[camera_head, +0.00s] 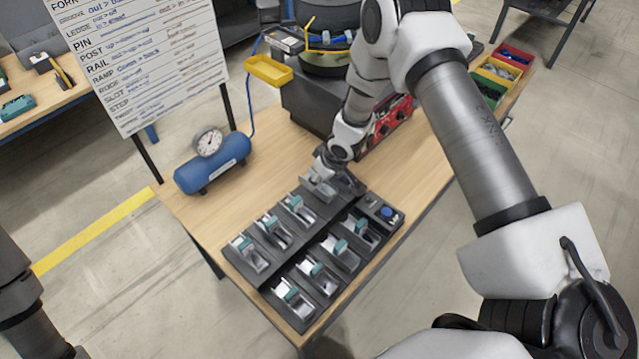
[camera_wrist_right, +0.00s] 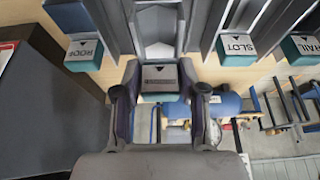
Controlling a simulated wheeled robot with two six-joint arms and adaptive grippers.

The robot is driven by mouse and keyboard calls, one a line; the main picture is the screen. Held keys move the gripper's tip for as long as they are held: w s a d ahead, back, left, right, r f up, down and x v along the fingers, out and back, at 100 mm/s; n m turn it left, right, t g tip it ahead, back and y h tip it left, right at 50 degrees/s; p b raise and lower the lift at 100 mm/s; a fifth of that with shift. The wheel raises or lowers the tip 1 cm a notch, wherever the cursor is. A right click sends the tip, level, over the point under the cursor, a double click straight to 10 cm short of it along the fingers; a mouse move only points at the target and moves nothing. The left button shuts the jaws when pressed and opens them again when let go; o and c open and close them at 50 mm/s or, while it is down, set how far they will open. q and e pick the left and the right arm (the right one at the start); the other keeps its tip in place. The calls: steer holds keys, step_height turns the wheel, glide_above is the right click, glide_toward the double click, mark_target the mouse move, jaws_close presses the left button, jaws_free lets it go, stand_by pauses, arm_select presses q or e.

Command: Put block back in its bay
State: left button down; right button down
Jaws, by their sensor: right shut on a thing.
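My right gripper (camera_head: 326,178) reaches down to the far end of a dark rack of bays (camera_head: 290,252). In the right wrist view the gripper (camera_wrist_right: 161,92) is shut on a block (camera_wrist_right: 160,79) with a grey and teal end; its label is too dim to read. The block lines up with a pale channel between dark walls (camera_wrist_right: 158,30); I cannot tell how far in it sits. Teal blocks marked ROOF (camera_wrist_right: 84,56), SLOT (camera_wrist_right: 237,50) and one partly cut off, RAIL (camera_wrist_right: 300,47), sit nearby. My left gripper is out of view.
A blue tank with a gauge (camera_head: 212,165) stands left of the rack on the wooden table. A bowl feeder (camera_head: 325,60) and red control box (camera_head: 388,125) stand behind. A blue button (camera_head: 387,213) sits at the rack's right end. A white sign (camera_head: 140,60) rises at left.

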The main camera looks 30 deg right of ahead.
mark_target(321, 183)
step_height(321, 183, down, 4)
steer(key=b, duration=0.2)
steer(key=shift+r+b, duration=0.1)
steer(key=shift+b, duration=0.3)
steer(key=shift+w, duration=0.25)
steer(key=shift+s, duration=0.15)
steer(key=c, duration=0.7)
jaws_free()
steer(key=shift+s, duration=0.1)
steer(key=shift+o, duration=0.2)
